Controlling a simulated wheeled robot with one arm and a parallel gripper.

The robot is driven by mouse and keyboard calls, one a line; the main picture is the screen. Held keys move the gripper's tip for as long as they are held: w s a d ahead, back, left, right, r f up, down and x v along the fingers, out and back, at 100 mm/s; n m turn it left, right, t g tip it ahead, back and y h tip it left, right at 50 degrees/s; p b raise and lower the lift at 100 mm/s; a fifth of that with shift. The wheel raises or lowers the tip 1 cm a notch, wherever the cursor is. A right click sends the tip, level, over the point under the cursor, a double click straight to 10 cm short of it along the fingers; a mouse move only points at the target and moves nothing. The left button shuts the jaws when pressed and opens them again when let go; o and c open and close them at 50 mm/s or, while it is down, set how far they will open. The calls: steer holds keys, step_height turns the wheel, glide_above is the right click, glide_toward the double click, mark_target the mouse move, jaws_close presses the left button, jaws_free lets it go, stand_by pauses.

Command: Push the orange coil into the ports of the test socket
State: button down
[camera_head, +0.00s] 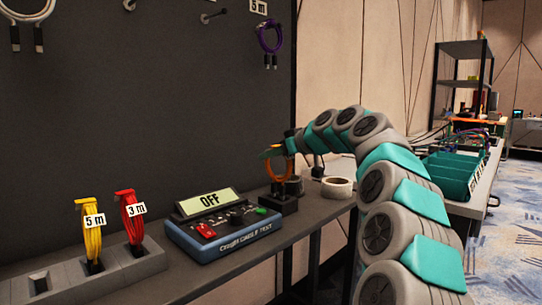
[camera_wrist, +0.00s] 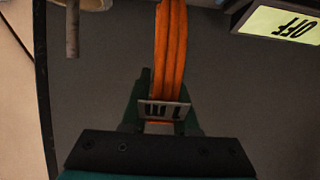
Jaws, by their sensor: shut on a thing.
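The orange coil (camera_head: 278,176) hangs upright from my gripper (camera_head: 277,151). Its lower end is at the black test socket (camera_head: 284,204), to the right of the cable tester; I cannot tell whether its plugs are in the ports. In the wrist view my gripper (camera_wrist: 160,98) is shut on the orange coil (camera_wrist: 171,45) near its white tag (camera_wrist: 163,115), which reads "1 m" upside down. The coil's far end and the socket are outside the wrist view. The blue tester (camera_head: 222,232) shows "OFF" on its display (camera_head: 207,202).
A yellow coil (camera_head: 92,230) marked 5 m and a red coil (camera_head: 132,217) marked 3 m stand in a grey rack (camera_head: 137,268) at left. A tape roll (camera_head: 338,187) lies right of the socket. A dark panel (camera_head: 130,100) rises behind the bench; a purple coil (camera_head: 270,37) hangs there.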

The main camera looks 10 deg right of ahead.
mark_target(290, 159)
steer(key=shift+f+b, duration=1.55)
steer(key=shift+b, duration=0.15)
stand_by(1.1)
stand_by(0.4)
steer(key=c, duration=0.6)
jaws_free()
steer(key=v, duration=0.7)
steer(key=shift+s+d+r, duration=0.1)
steer(key=shift+s+d, duration=0.15)
steer(key=shift+s, duration=0.05)
